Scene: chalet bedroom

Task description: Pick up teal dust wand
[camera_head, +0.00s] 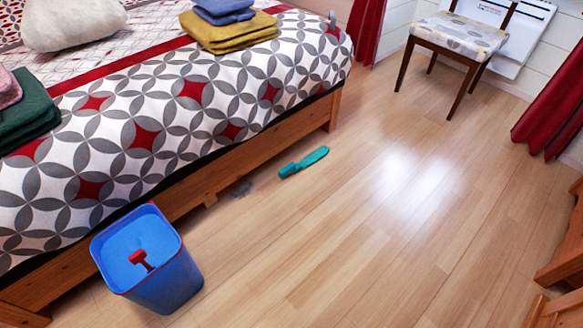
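The teal dust wand (304,162) lies flat on the wooden floor beside the bed, near the middle of the head view. Its wider end points up and to the right, and its other end points toward the bed. Nothing covers it. Neither of my grippers shows in the head view.
A bed (170,140) with folded cloths on it fills the left. A blue bin (165,279) with a red-handled item inside stands at the lower left. A grey smudge (241,188) lies by the bed frame. A chair (459,37) stands at the back right. The floor (390,230) right of the wand is clear.

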